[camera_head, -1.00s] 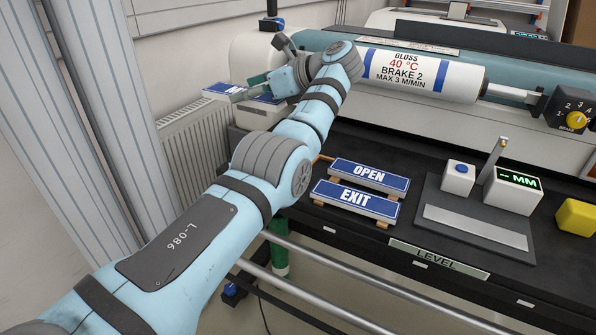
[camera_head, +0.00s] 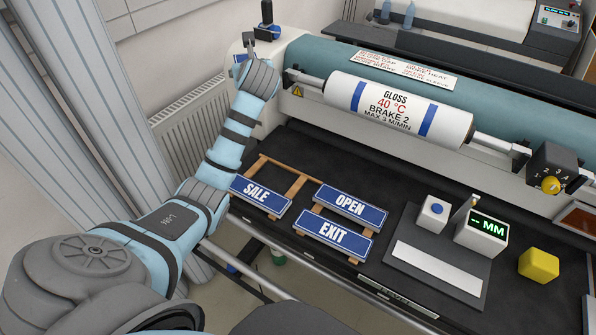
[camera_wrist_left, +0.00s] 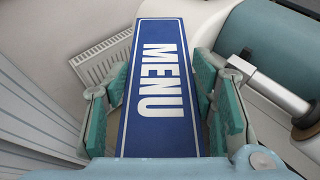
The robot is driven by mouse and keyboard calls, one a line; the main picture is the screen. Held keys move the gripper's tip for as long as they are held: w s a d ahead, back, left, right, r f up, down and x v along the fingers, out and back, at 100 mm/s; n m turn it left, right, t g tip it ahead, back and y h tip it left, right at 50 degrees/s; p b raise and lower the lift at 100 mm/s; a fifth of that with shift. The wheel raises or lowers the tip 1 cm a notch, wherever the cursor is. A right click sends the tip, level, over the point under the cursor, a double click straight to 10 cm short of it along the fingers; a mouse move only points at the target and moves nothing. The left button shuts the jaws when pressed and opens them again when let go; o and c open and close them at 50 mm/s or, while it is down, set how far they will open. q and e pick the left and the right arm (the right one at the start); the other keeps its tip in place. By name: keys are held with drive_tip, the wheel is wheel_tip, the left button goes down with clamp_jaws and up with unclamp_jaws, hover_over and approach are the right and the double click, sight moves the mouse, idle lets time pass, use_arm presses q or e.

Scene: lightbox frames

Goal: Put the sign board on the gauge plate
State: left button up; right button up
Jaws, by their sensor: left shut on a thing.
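My left gripper (camera_wrist_left: 160,78) is shut on a blue sign board (camera_wrist_left: 158,112) with a white border and the word MENU; its green pads press on the board's two long edges. The gauge plate (camera_head: 432,240) is a dark grey plate at the right of the bench, far from the gripper. It carries a white strip (camera_head: 440,268), a readout box (camera_head: 482,240) showing MM and a blue-button box (camera_head: 433,212). My right gripper is not in view.
SALE (camera_head: 258,196), OPEN (camera_head: 351,203) and EXIT (camera_head: 334,235) boards lie on a wooden rack between my left arm and the plate. A white GLOSS roller (camera_head: 398,105) runs behind them. A yellow cube (camera_head: 539,265) sits right of the plate.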

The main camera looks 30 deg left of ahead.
use_arm(q)
drive_tip(key=b, duration=0.2)
hover_over(263, 158)
wheel_tip(263, 158, down, 8)
drive_tip(key=r, duration=0.1)
wheel_tip(263, 158, down, 17)
drive_tip(key=b, duration=0.4)
drive_tip(key=shift+s+r, duration=0.1)
drive_tip(key=shift+r, duration=0.1)
wheel_tip(263, 158, down, 5)
drive_tip(key=shift+r+b, duration=0.1)
drive_tip(key=shift+b, duration=1)
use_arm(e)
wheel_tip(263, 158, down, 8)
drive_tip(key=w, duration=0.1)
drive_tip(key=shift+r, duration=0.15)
use_arm(q)
drive_tip(key=o, duration=1.2)
